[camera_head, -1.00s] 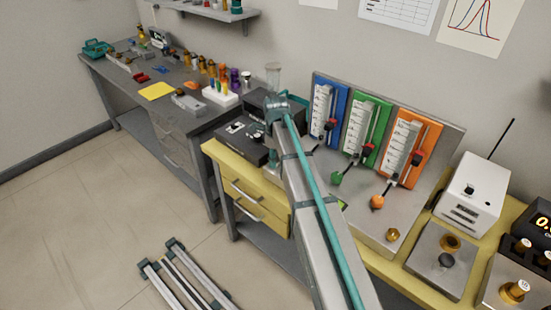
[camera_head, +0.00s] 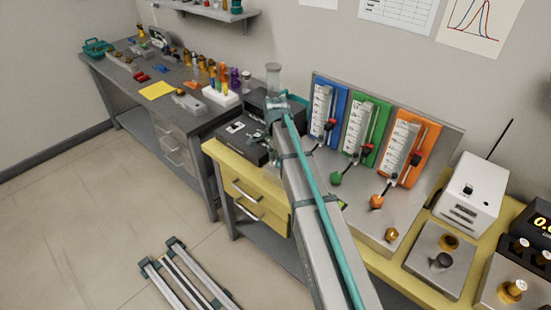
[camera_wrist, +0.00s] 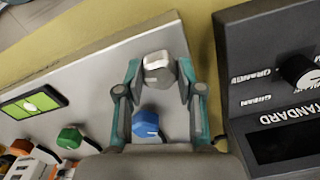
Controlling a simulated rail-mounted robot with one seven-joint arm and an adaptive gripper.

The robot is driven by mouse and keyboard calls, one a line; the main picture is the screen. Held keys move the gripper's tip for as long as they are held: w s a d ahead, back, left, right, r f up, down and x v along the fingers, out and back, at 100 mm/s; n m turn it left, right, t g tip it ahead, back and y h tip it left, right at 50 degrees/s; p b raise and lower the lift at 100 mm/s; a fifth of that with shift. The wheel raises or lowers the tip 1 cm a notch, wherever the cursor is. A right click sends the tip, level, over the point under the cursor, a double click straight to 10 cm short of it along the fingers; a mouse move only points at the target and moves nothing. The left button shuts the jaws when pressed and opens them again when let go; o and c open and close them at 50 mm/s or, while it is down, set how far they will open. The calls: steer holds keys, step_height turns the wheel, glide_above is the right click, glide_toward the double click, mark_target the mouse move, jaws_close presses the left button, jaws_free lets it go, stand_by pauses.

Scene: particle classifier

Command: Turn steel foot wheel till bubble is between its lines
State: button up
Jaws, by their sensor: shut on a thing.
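The steel foot wheel (camera_wrist: 158,72) is a grey faceted knob at the corner of the metal panel in the wrist view. My gripper (camera_wrist: 159,68) has its two teal fingers on either side of it and is shut on it. The bubble level (camera_wrist: 35,102) is a black-framed green window at the left of the wrist view. In the head view my arm hides the wheel and most of the level; a green sliver of the level (camera_head: 342,204) shows.
A blue knob (camera_wrist: 146,124) sits just below the wheel between my fingers, and a green knob (camera_wrist: 70,138) is farther left. A black box with a dial (camera_wrist: 270,90) stands close on the right. Flowmeters with blue, green and orange (camera_head: 409,150) backs stand on the panel.

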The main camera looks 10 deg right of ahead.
steer(key=n, duration=0.5)
steer(key=shift+n, duration=0.3)
steer(key=n, duration=0.4)
steer(key=shift+n, duration=0.3)
steer(key=o, duration=1.2)
steer(key=shift+c, duration=0.2)
step_height(320, 180, up, 12)
